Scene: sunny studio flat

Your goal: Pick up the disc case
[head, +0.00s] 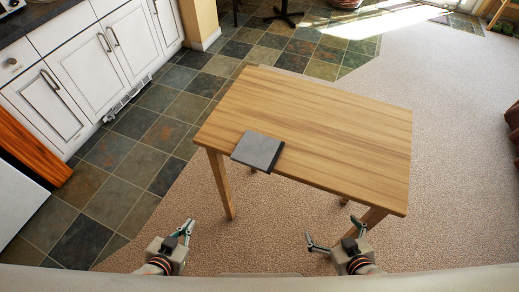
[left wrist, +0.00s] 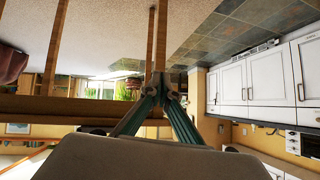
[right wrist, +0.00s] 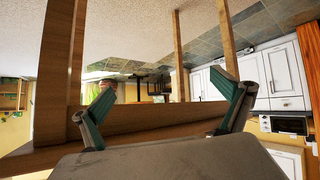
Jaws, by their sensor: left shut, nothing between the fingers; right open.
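The disc case (head: 259,151) is a flat, grey, square-looking case with a dark edge. It lies on the wooden table (head: 330,125) at the near left edge and appears to stick out a little past that edge. My left gripper (head: 187,229) is shut and empty, in front of the table and below left of the case in the head view. Its closed fingers show in the left wrist view (left wrist: 160,88). My right gripper (head: 332,230) is open and empty, near the table's near right leg. Its spread fingers show in the right wrist view (right wrist: 165,100). I cannot make out the case in either wrist view.
The rest of the tabletop is bare. White kitchen cabinets (head: 97,60) stand at the left, beyond a slate-tile floor (head: 150,130). Carpet (head: 450,150) lies around and under the table. A dark red piece of furniture (head: 514,125) is at the right edge.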

